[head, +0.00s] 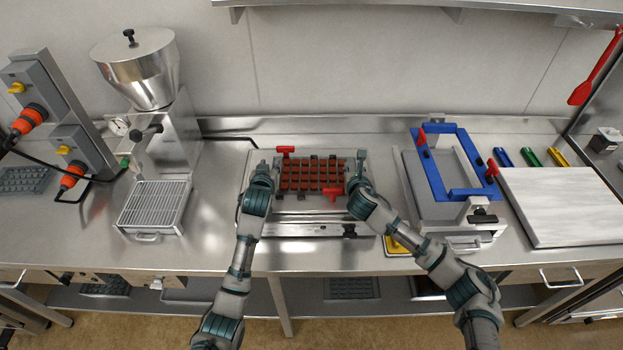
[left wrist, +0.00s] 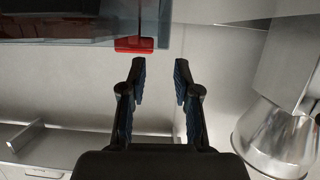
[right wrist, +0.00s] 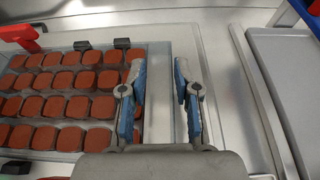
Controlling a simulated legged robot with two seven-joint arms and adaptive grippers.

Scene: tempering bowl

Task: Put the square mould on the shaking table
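The square mould (head: 312,176), filled with rows of red-brown rounded squares, lies on the shaking table (head: 300,204) in the middle of the bench. Its clear rim (right wrist: 158,95) shows in the right wrist view. My left gripper (head: 274,166) is beside the mould's left end; in the left wrist view its fingers (left wrist: 160,82) are apart with nothing between them. My right gripper (head: 358,166) is at the mould's right end; in the right wrist view its fingers (right wrist: 159,78) are apart over the right rim. I cannot tell whether either gripper touches the mould.
Red clamp handles (head: 285,150) and dark stops surround the mould. A hopper machine (head: 145,75) stands left, with a grate (head: 155,203) before it. A blue frame (head: 433,180) on a tray and a pale board (head: 562,205) stand right. Bare bench lies left of the shaking table.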

